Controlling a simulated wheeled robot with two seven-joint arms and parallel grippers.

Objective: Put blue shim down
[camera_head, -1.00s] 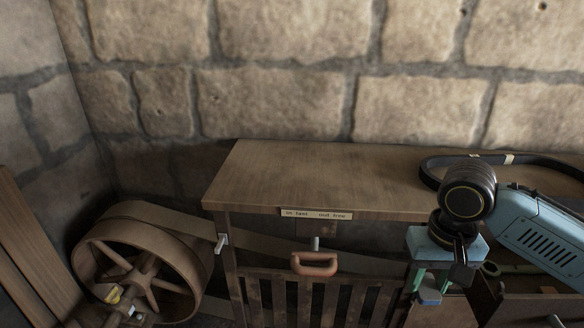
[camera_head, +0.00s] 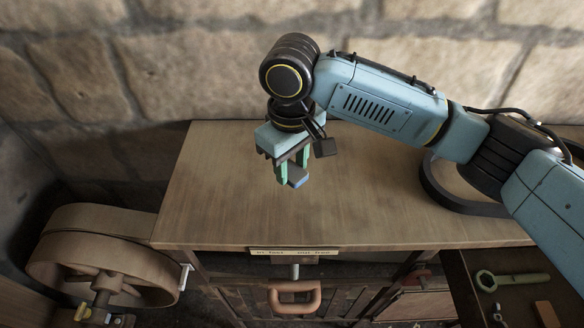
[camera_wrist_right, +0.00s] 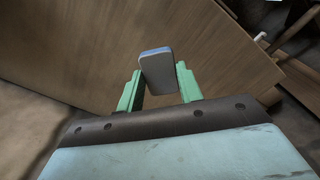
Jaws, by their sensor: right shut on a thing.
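My right gripper (camera_head: 290,174) is over the wooden cabinet top (camera_head: 210,205), pointing down. Its green fingers are shut on the blue shim (camera_head: 298,177), a small block with a grey face and a blue edge. In the right wrist view the shim (camera_wrist_right: 157,70) sits between the fingertips of the right gripper (camera_wrist_right: 160,85) and sticks out past them. The wood below it looks bare. The gap between shim and wood is hard to judge. My left gripper is in neither view.
A black belt (camera_head: 440,200) lies at the right of the cabinet top, behind my arm. An open drawer (camera_head: 470,300) at lower right holds a green wrench (camera_head: 512,279) and a wooden block (camera_head: 546,314). A spoked flywheel (camera_head: 100,260) stands at lower left. The left and middle of the top are clear.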

